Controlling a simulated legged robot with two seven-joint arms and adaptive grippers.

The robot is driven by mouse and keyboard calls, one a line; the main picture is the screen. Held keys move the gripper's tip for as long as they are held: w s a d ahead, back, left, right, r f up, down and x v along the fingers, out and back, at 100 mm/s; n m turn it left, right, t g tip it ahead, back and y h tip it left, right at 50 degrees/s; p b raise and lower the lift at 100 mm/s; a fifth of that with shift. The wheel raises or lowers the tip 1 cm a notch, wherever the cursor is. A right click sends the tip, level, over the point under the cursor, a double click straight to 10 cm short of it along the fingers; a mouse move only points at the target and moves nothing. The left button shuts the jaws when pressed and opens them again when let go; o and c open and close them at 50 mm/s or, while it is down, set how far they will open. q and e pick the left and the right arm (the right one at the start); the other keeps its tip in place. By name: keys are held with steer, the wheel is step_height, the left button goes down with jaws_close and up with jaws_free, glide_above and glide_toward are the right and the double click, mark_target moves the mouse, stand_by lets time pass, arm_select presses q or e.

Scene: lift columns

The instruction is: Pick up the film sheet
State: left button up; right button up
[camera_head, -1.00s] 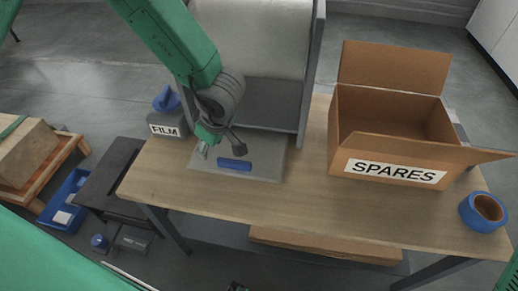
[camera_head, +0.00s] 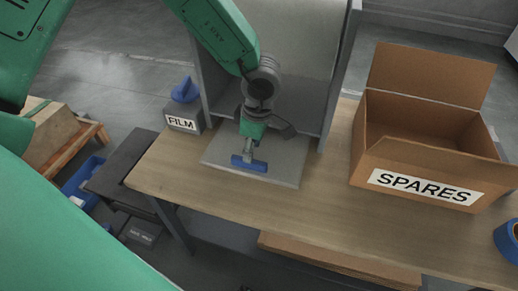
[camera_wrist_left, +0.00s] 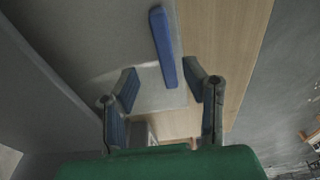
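A flat grey sheet (camera_head: 287,171) lies on the wooden table in front of a grey upright housing; I cannot tell whether it is the film sheet or a base plate. A blue bar (camera_head: 249,164) lies on it near its front left. In the left wrist view the blue bar (camera_wrist_left: 163,48) lies on the grey surface beyond the fingertips. My left gripper (camera_head: 264,144) is just above and behind the bar, partly overlapping it from the head. In the left wrist view its fingers (camera_wrist_left: 161,80) are apart with nothing gripped. My right gripper is out of view.
A grey container (camera_head: 185,117) labelled FILM with a blue top stands at the table's back left. The grey housing (camera_head: 332,75) rises close behind my gripper. An open cardboard SPARES box (camera_head: 425,185) and blue tape (camera_head: 508,240) are at right. The table front is clear.

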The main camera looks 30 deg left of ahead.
arm_select(q)
steer(key=f+b, duration=0.1)
steer(key=f, duration=0.1)
steer(key=f+b, duration=0.1)
steer(key=f, duration=0.1)
steer(key=shift+s+a, duration=0.2)
steer(key=shift+s, duration=0.2)
steer(key=shift+f, duration=0.55)
steer(key=shift+r, duration=0.1)
jaws_close()
steer(key=shift+r, duration=0.1)
